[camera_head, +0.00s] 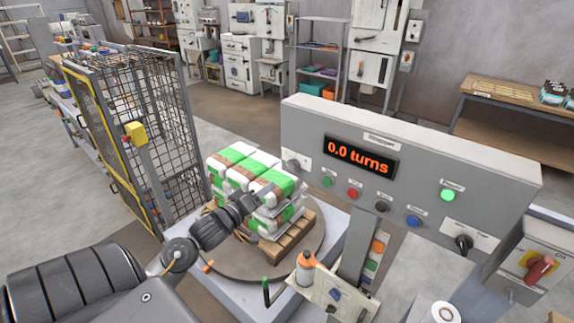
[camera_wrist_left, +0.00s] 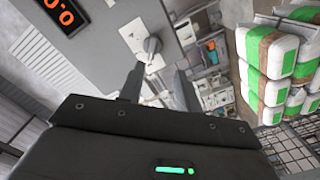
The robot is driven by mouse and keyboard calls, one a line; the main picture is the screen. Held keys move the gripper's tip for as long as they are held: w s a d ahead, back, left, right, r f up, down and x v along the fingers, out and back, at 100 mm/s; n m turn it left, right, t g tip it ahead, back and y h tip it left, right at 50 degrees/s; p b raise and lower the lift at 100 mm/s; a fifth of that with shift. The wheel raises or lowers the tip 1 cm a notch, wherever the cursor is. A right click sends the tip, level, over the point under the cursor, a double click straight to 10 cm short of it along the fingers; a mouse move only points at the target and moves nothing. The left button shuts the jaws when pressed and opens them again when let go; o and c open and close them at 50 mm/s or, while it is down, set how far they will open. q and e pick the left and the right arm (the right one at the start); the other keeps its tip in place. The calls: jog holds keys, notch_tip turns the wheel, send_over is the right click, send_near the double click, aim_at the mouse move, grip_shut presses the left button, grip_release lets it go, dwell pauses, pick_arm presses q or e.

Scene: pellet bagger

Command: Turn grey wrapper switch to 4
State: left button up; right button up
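The grey wrapper switch (camera_head: 293,165) is a round knob on a light plate at the left end of the grey control panel (camera_head: 430,165). In the left wrist view the switch (camera_wrist_left: 152,46) shows just ahead of my fingers, with a gap between; its number marks are too small to read. My left gripper (camera_head: 268,191) is in front of the pallet load, below and left of the switch. In the left wrist view my left gripper (camera_wrist_left: 158,82) has its fingers apart with nothing between them. My right gripper is not in view.
White, green and brown bags (camera_head: 255,175) are stacked on a wooden pallet (camera_head: 290,238) on the turntable, close to my left gripper. A mesh cage (camera_head: 150,130) stands left. The panel has a red "0.0 turns" display (camera_head: 361,156), several buttons and a black knob (camera_head: 463,242).

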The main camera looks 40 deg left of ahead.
aim_at(290, 169)
pick_arm(q)
jog(key=w+p, duration=0.1)
jog(key=w, duration=0.2)
jog(key=w+r, duration=0.1)
jog(key=w, duration=0.2)
jog(key=w+p, duration=0.1)
jog(key=w, duration=0.2)
jog(key=shift+w+r+p, duration=0.2)
jog(key=shift+w+p, duration=0.05)
jog(key=shift+p, duration=0.1)
jog(key=shift+w, duration=0.65)
jog(key=shift+c, duration=0.4)
